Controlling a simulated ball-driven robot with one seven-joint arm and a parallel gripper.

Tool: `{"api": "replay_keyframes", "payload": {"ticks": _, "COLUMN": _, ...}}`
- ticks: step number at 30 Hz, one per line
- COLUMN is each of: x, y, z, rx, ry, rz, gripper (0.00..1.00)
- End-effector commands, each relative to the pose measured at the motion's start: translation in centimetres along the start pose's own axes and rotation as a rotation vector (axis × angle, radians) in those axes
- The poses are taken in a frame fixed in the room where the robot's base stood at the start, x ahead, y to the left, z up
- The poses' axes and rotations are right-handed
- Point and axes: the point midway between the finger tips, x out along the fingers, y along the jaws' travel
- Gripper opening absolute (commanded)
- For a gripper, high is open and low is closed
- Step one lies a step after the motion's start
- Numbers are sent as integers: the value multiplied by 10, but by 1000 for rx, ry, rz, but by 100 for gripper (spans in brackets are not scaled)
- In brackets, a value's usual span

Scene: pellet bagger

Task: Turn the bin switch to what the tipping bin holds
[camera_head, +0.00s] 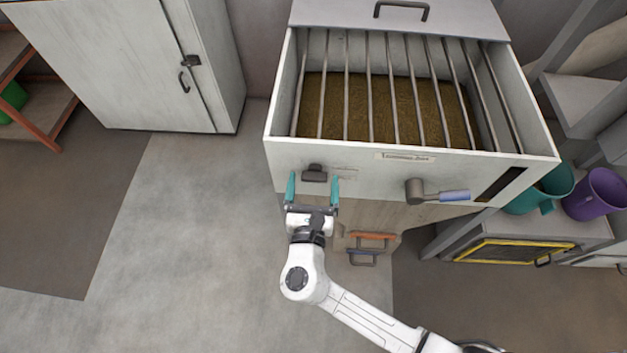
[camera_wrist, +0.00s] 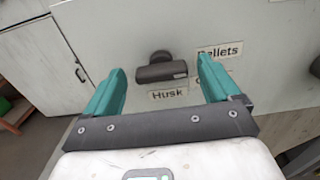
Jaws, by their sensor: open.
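The tipping bin (camera_head: 282,110) is a pale open-topped box with grey bars across it. Under the bars lies loose, fine-looking olive-brown material (camera_head: 385,108); single grains are too small to tell. The bin switch (camera_head: 314,173) is a dark knob on the bin's front panel, left side. In the wrist view the switch (camera_wrist: 162,72) is a bar lying roughly level, with a small pale mark near its right end. A "Pellets" label (camera_wrist: 220,50) is at its upper right and a "Husk" label (camera_wrist: 168,95) below. My gripper (camera_head: 313,180) is open, its teal fingers either side of the switch, apart from it.
A third label (camera_wrist: 200,80) is mostly hidden behind my right finger. A grey lever with a blue-violet grip (camera_head: 440,194) sticks out right of the switch. Orange and dark handles (camera_head: 370,240) are below. Teal (camera_head: 540,190) and purple (camera_head: 597,195) containers stand right. Floor at left is clear.

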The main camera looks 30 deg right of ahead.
Motion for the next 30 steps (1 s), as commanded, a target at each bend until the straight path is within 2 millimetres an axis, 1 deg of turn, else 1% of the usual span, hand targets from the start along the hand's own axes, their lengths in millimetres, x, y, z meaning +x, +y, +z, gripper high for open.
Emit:
{"api": "replay_keyframes", "payload": {"ticks": 4, "x": 7, "y": 0, "z": 0, "rx": 0, "ry": 1, "rz": 0, "gripper": 89}}
{"api": "replay_keyframes", "payload": {"ticks": 12, "x": 7, "y": 0, "z": 0, "rx": 1, "ry": 1, "rz": -1, "gripper": 88}}
{"api": "replay_keyframes", "payload": {"ticks": 27, "x": 7, "y": 0, "z": 0, "rx": 1, "ry": 1, "rz": -1, "gripper": 41}}
{"api": "replay_keyframes", "payload": {"ticks": 30, "x": 7, "y": 0, "z": 0, "rx": 1, "ry": 1, "rz": -1, "gripper": 33}}
